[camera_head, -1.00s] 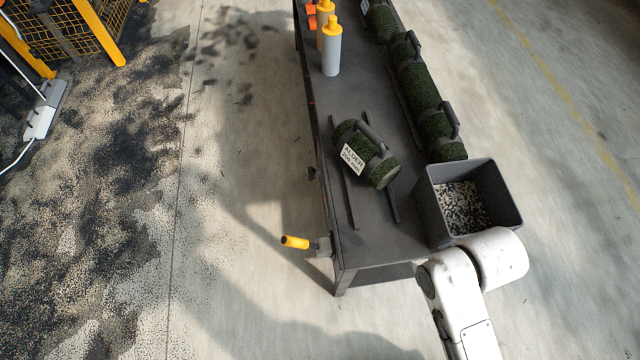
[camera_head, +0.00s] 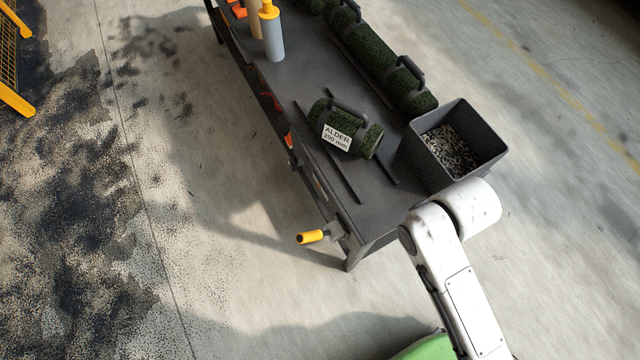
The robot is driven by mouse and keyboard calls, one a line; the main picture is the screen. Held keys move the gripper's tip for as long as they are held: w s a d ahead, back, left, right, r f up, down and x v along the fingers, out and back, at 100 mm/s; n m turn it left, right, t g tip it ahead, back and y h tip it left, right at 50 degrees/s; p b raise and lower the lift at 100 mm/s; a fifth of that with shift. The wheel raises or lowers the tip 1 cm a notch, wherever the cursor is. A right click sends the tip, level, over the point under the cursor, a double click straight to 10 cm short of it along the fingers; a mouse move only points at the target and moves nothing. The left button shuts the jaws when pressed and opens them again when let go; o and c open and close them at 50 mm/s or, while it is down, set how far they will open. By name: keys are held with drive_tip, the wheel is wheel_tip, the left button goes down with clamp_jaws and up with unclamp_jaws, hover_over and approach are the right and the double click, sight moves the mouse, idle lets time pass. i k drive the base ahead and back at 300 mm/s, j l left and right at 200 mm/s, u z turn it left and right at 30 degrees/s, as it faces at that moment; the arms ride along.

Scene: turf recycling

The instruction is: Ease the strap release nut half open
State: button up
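I cannot pick out a strap release nut for certain in this view. A crank with a yellow grip (camera_head: 311,237) sticks out from the near left corner of the dark bench (camera_head: 371,217). A short green turf roll (camera_head: 369,141) with a grey handle lies on the bench top between two thin dark rails. Its white label (camera_head: 336,137) reads "ALDER 200 mm". White links of my arm reach in at the lower right, in front of the bench's near end. My gripper is out of view.
A dark open bin (camera_head: 481,126) holding black and white granules stands at the bench's right edge. Longer turf rolls (camera_head: 372,51) with handles line the far right side. A grey bottle with a yellow top (camera_head: 272,36) stands at the back left.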

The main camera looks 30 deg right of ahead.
sight(295, 163)
drive_tip(key=i+j, duration=0.15)
drive_tip(key=j, duration=0.2)
drive_tip(key=i+j, duration=0.35)
drive_tip(key=j, duration=0.3)
drive_tip(key=i+j, duration=0.15)
drive_tip(key=j, duration=0.15)
drive_tip(key=z, duration=0.05)
